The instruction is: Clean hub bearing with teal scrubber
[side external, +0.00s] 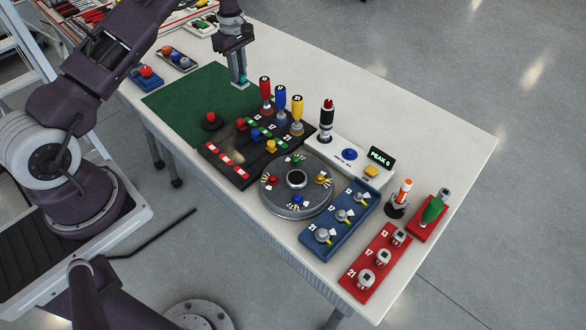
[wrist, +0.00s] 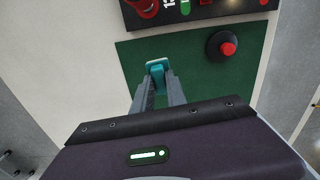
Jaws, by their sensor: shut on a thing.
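My gripper (side external: 240,80) is shut on the teal scrubber (side external: 243,80), over the back right part of the green mat. The scrubber also shows between the fingertips in the wrist view (wrist: 156,67). I cannot tell whether it touches the mat. The round grey hub (side external: 272,202) sits right of the black tray in the side view, apart from my gripper. Its dark-centred bearing (side external: 297,179) is in the middle, with coloured knobs around it.
The green mat (side external: 170,103) holds a red-knobbed black piece (side external: 211,121). Several coloured-handled drivers (side external: 281,103) stand in the black tray (side external: 215,167). A blue tray (side external: 352,193) and red tray (side external: 388,236) lie front right. A white panel with a display (side external: 381,156) is behind.

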